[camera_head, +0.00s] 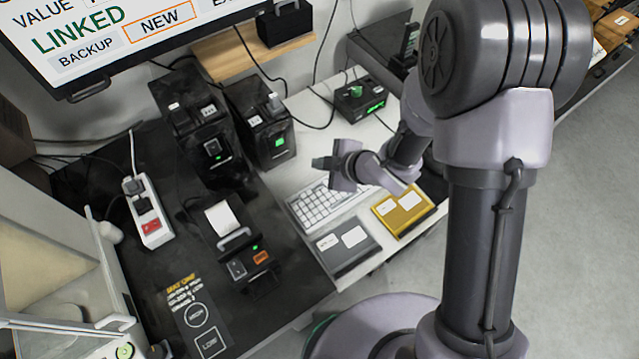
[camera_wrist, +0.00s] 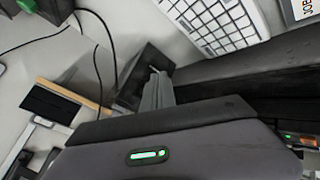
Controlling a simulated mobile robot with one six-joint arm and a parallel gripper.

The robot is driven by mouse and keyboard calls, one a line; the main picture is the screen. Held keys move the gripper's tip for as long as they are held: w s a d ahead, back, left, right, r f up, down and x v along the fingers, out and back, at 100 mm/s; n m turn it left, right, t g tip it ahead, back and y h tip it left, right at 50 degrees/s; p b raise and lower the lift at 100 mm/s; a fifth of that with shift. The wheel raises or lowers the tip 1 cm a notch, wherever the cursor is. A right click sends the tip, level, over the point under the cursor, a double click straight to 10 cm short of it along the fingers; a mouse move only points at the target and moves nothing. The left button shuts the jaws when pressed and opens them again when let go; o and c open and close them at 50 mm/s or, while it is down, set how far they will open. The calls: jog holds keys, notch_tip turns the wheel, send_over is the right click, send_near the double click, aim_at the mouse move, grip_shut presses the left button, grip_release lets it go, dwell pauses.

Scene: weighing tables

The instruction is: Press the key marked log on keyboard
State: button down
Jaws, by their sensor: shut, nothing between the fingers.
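The white keyboard (camera_head: 303,212) lies on the white table in the middle of the head view, and part of it shows at the top of the wrist view (camera_wrist: 228,38). Its key markings are too small to read, so I cannot pick out the key marked log. My gripper (camera_head: 320,163) is shut and empty, above the far edge of the keyboard in the head view. Its fingers (camera_wrist: 158,90) show in the middle of the wrist view, below and left of the keyboard there. I see no contact with the keys. My wrist hides part of the keyboard's right end.
A dark grey labelled box (camera_head: 335,266) and a yellow one (camera_head: 417,218) lie near the keyboard. Black machines (camera_head: 262,130) stand to the left, with a printer (camera_head: 250,262) in front. A black device with a green button (camera_head: 345,106) stands behind. A screen (camera_head: 200,22) hangs above.

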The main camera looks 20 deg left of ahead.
jog(key=b, duration=0.7)
send_over(321, 190)
jog(key=shift+f, duration=4.3)
jog(key=shift+f, duration=0.1)
jog(key=shift+a+f+b, duration=0.1)
jog(key=shift+f+b, duration=0.2)
jog(key=shift+b, duration=0.1)
jog(key=shift+f+b, duration=0.4)
jog(key=shift+r, duration=0.15)
jog(key=shift+r+p, duration=0.55)
jog(key=shift+r, duration=0.1)
jog(key=shift+r, duration=0.1)
notch_tip(321, 190, up, 5)
jog(key=p, duration=0.4)
